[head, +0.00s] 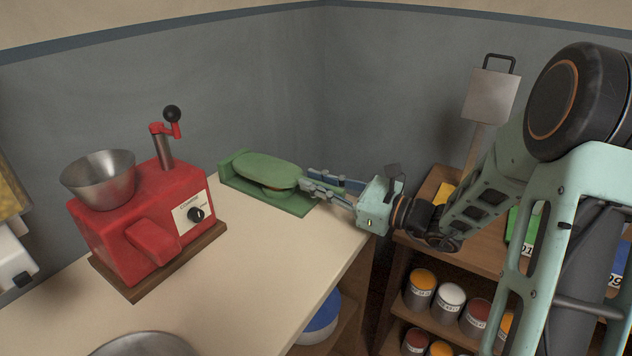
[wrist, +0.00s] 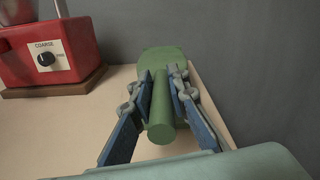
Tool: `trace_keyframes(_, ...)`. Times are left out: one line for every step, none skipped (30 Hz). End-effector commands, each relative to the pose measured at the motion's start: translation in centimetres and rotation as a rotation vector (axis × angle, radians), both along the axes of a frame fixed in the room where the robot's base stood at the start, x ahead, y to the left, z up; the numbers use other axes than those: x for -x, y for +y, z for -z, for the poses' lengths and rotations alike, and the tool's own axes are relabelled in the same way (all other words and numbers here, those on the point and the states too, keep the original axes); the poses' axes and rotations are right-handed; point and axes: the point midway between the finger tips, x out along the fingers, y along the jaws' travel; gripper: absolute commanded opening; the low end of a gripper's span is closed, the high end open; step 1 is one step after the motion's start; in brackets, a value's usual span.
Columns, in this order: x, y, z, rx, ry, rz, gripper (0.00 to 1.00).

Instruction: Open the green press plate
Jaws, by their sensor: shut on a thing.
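The green press stands at the back right of the counter. Its rounded top plate (head: 266,169) lies over the green base (head: 298,206), with a narrow gap showing a yellowish thing between them. My gripper (head: 308,185) reaches in from the right at the plate's handle end. In the wrist view, the blue-padded fingers of my gripper (wrist: 162,76) lie on both sides of the green handle (wrist: 161,118) and are shut on it. The handle points toward the wrist camera. The press body (wrist: 160,55) shows behind it, partly hidden by the fingers.
A red grinder (head: 140,225) with a metal bowl (head: 100,180) stands left of the press. Grey walls close in behind. Shelves with several cans (head: 450,300) stand at the right, below my arm.

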Motion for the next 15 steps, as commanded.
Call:
trace_keyframes(-0.14,-0.17,-0.11,0.001,-0.002,0.005,0.0)
trace_keyframes(-0.15,-0.18,-0.13,0.001,-0.002,0.005,0.0)
trace_keyframes(-0.15,-0.18,-0.14,0.002,-0.001,0.005,0.0)
trace_keyframes(-0.16,-0.19,-0.16,0.002,-0.001,0.005,0.0)
trace_keyframes(-0.16,-0.19,-0.18,0.003,-0.001,0.005,0.0)
trace_keyframes(-0.17,-0.19,-0.2,0.004,0.0,0.006,0.0)
trace_keyframes(-0.17,-0.2,-0.22,0.004,0.0,0.006,0.0)
trace_keyframes(-0.18,-0.2,-0.24,0.004,0.0,0.006,0.0)
trace_keyframes(-0.18,-0.2,-0.27,0.005,0.001,0.006,0.0)
trace_keyframes(-0.19,-0.2,-0.3,0.006,0.002,0.006,0.0)
trace_keyframes(-0.2,-0.21,-0.32,0.007,0.001,0.006,0.0)
trace_keyframes(-0.2,-0.21,-0.36,0.008,0.002,0.007,0.0)
trace_keyframes(-0.21,-0.22,-0.4,0.009,0.002,0.007,0.0)
trace_keyframes(-0.22,-0.22,-0.43,0.01,0.003,0.007,0.0)
trace_keyframes(-0.22,-0.22,-0.47,0.012,0.004,0.007,0.0)
